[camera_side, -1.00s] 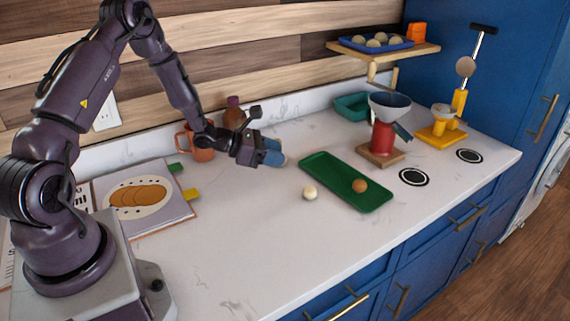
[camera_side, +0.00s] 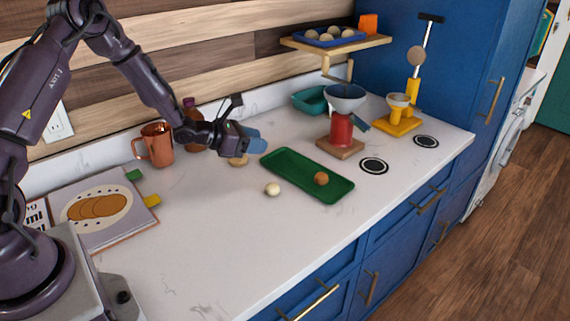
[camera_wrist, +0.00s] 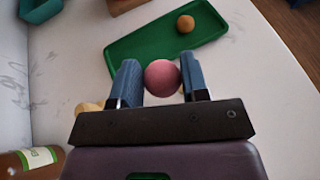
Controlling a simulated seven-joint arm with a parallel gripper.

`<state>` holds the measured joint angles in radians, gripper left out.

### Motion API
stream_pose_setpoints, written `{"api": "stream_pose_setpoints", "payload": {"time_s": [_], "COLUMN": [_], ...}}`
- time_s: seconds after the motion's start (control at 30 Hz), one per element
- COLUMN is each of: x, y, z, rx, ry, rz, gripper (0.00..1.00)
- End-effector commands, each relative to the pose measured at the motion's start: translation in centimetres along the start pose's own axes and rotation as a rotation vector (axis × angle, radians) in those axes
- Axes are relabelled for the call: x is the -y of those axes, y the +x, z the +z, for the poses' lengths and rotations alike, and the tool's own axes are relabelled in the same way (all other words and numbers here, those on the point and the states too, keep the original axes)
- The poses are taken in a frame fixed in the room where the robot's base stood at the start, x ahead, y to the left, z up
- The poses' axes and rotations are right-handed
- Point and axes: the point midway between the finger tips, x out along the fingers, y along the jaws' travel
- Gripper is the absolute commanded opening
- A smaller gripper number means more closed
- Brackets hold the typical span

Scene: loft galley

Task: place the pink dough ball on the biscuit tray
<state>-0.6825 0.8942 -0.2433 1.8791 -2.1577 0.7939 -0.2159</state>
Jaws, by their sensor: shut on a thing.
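The pink dough ball (camera_wrist: 163,78) sits between the two blue fingers of my gripper (camera_wrist: 162,82) in the wrist view. My gripper is shut on it. In the side view my gripper (camera_side: 256,143) is above the counter, just left of the green tray (camera_side: 335,193), and the pink ball is hidden by the fingers. The green tray also shows in the wrist view (camera_wrist: 150,45), beyond the fingertips. A brown ball (camera_side: 321,179) lies on the green tray; it also shows in the wrist view (camera_wrist: 185,24). Much of the tray is bare.
A cream ball (camera_side: 272,189) lies on the counter near the tray. A tan piece (camera_side: 238,161) lies below my gripper. A copper mug (camera_side: 156,146) and bottle (camera_side: 192,115) stand behind. A shelf holds a blue tray (camera_side: 343,41).

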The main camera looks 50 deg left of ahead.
Motion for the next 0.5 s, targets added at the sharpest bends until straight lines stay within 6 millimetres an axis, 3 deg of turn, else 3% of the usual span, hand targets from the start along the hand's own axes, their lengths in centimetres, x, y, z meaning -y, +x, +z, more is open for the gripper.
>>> {"api": "stream_pose_setpoints", "payload": {"time_s": [0.23, 0.5], "x": [-2.9, -4.8], "y": [5.3, 9.8], "z": [-0.6, -3.5], "rx": [0.000, -0.001], "ry": [0.001, 0.001], "rz": [0.000, -0.001], "gripper": [0.19, 0.19]}}
